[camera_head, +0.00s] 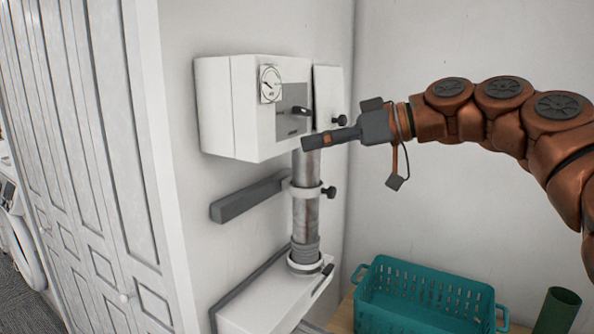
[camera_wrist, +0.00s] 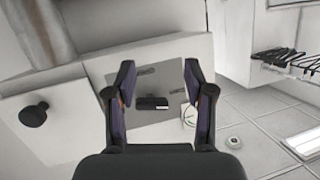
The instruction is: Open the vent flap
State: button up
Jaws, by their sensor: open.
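A white box (camera_head: 213,108) hangs on the wall. Its front carries a round gauge (camera_head: 270,84) and a grey plate (camera_head: 293,97) with a small dark handle (camera_head: 300,111). A white panel (camera_head: 327,84) with a black knob (camera_head: 338,121) is to the right. No part is marked as the vent flap. My gripper (camera_head: 308,142) is open and empty in front of the box's lower edge. In the wrist view, the dark handle (camera_wrist: 152,102) appears between the open fingers (camera_wrist: 157,90), apart from them; the gauge (camera_wrist: 189,115) is partly hidden by the right finger.
A metal pipe (camera_head: 305,221) runs from below the box to a lower white unit (camera_head: 262,306). A collar knob (camera_head: 329,192) sticks out beside it. A grey bar (camera_head: 240,201) is on the wall. A teal basket (camera_head: 400,318) stands at lower right, beside a green cylinder (camera_head: 556,315).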

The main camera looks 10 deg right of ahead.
jog(key=s+a+f+g+h, duration=0.1)
jog(key=s+a+f, duration=0.3)
jog(key=s+a, duration=0.1)
jog(key=shift+g+h+p, duration=0.3)
jog(key=shift+h+p, duration=0.05)
jog(key=shift+h, duration=0.05)
